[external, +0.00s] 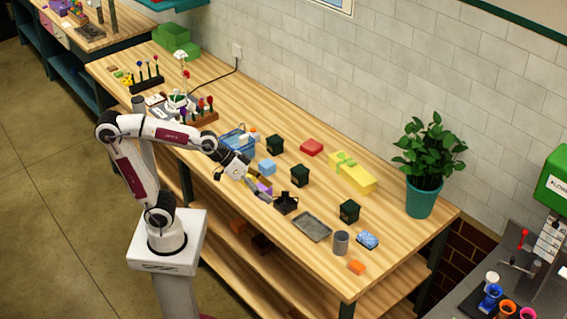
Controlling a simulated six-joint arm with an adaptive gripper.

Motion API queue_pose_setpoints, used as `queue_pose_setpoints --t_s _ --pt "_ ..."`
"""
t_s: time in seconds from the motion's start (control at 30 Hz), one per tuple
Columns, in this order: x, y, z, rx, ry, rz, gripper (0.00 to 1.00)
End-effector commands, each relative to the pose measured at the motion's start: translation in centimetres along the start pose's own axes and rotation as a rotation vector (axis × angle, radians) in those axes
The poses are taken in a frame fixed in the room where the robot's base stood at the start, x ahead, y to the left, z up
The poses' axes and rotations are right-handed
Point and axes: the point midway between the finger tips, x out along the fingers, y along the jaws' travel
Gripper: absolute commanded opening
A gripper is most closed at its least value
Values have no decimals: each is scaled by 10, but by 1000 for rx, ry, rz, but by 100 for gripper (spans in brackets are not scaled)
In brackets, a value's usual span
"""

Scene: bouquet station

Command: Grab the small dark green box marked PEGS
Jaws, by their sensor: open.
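Three small dark green boxes stand on the wooden bench: one toward the back (275,145), one in the middle (299,176) and one nearer the front right (349,210). Their markings are too small to read, so I cannot tell which says PEGS. My gripper (262,192) is open, low over the bench, left of and apart from the middle box. Its fingertips are small and partly blend with things beside them.
A black holder (286,203) and a grey tray (312,227) lie right of my gripper. A purple block (264,188) and a light blue block (267,167) are close by. A grey cup (341,242), blue sponge (367,240), yellow gift box (352,173) and potted plant (423,197) stand farther right.

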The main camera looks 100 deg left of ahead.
Motion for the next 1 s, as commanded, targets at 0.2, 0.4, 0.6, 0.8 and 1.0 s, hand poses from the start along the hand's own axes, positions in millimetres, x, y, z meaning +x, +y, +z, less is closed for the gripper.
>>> queue_pose_setpoints --t_s 0.2,0.4,0.6,0.8,1.0 --pt "32 -23 -61 -100 125 -30 73" --pt "58 -58 -110 -191 238 -89 73" --pt "82 -106 -150 -282 344 -177 73" --pt "101 -166 -177 -372 438 -294 73" --pt "116 -233 -189 -460 515 -439 73"
